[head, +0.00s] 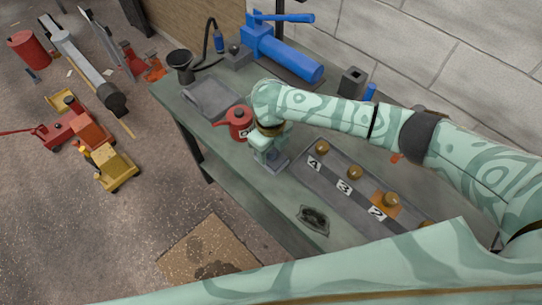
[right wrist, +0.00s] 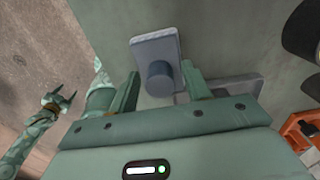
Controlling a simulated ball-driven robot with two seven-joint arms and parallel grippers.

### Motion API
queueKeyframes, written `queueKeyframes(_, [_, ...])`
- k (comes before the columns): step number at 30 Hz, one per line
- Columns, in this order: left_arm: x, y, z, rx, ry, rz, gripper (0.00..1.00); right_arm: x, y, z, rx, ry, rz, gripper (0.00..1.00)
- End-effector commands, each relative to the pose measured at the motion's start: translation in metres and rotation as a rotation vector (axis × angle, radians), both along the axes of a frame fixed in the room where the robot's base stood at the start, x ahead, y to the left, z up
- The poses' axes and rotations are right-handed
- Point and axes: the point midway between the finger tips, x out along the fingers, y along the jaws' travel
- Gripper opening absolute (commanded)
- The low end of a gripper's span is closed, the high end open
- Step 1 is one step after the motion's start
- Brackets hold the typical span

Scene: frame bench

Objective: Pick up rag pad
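A blue-grey flat pad (right wrist: 155,48) with a round knob (right wrist: 160,76), which looks like the rag pad, lies on the bench in the right wrist view. In the head view its edge (head: 278,163) shows below my right gripper (head: 268,150), which hides most of it. In the right wrist view my right gripper (right wrist: 160,90) is open, with one finger on each side of the knob. A small gap shows beside each finger. My left gripper (right wrist: 62,102) shows at the left of the right wrist view, well away from the pad, with fingers apart and empty.
A red can (head: 238,122) stands close to my right gripper. A grey numbered tray (head: 335,195) with several brass knobs lies to the right. A blue vise (head: 280,52) is at the back.

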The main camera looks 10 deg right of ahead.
Motion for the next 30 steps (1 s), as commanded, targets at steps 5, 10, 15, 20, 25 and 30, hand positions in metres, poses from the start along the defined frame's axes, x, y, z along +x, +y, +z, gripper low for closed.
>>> queueKeyframes(5, [-0.001,0.0,0.0,0.001,0.002,0.001,0.55,0.0,0.0,0.0,-0.001,-0.001,0.0,0.24])
queueKeyframes(10, [-0.001,0.0,0.001,0.001,0.002,0.001,0.55,0.0,0.0,0.002,-0.001,-0.001,0.0,0.24])
queueKeyframes(15, [0.001,0.0,0.008,0.0,-0.002,0.001,0.55,0.001,0.0,0.019,0.0,-0.002,-0.002,0.24])
queueKeyframes(20, [0.004,0.0,0.024,0.001,-0.011,0.001,0.55,-0.009,-0.001,0.048,0.0,-0.002,0.002,0.24])
queueKeyframes(25, [0.01,0.0,0.051,0.0,-0.024,0.002,0.55,-0.044,-0.003,0.093,0.0,-0.004,0.004,0.24])
queueKeyframes(30, [0.013,0.0,0.067,0.0,-0.031,0.002,0.55,-0.089,-0.005,0.113,0.0,0.0,0.003,0.24])
